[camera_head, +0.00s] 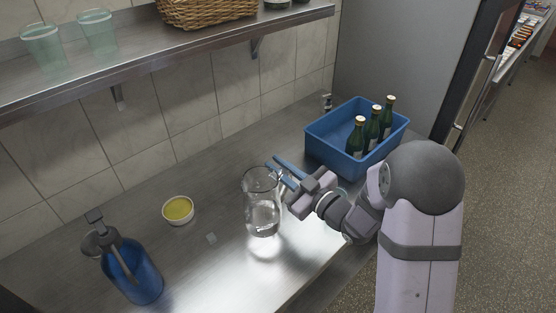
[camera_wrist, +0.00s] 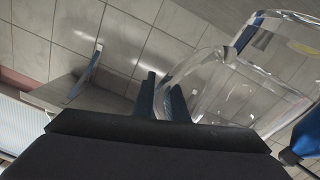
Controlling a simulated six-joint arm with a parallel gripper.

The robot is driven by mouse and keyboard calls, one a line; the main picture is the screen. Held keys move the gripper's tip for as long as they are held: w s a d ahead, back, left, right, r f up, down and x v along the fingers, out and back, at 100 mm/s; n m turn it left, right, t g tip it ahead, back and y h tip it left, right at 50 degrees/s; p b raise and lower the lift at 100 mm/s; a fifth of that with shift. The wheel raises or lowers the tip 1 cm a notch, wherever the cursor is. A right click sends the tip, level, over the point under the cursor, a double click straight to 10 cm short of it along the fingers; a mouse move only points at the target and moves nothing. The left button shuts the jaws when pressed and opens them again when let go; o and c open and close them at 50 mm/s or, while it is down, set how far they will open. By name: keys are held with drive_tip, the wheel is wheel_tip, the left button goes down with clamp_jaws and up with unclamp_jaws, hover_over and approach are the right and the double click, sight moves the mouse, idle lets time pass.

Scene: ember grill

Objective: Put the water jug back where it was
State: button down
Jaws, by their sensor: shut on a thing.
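The clear glass water jug (camera_head: 262,205) is upright at the middle of the steel counter, with some water low inside it. I cannot tell whether its base touches the counter. My gripper (camera_head: 279,170) comes in from the right and is shut on the jug's handle side, near the top. In the wrist view the jug (camera_wrist: 258,85) fills the right part, and my gripper's dark fingers (camera_wrist: 160,98) close at its handle. The handle is partly hidden by the fingers.
A blue tub (camera_head: 334,148) with several green bottles stands behind my gripper. A small bowl with yellow contents (camera_head: 178,210) and a blue pump bottle (camera_head: 132,273) are to the left. A steel shelf (camera_head: 160,58) hangs above. The counter (camera_head: 215,275) in front is mostly clear.

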drive_tip(key=shift+f+p, duration=0.3)
drive_tip(key=shift+f, duration=1.85)
drive_tip(key=c, duration=2.1)
unclamp_jaws()
drive_tip(key=shift+f, duration=0.2)
drive_tip(key=o, duration=0.3)
drive_tip(key=shift+o, duration=0.2)
drive_tip(key=shift+s, duration=0.1)
drive_tip(key=shift+r, duration=0.15)
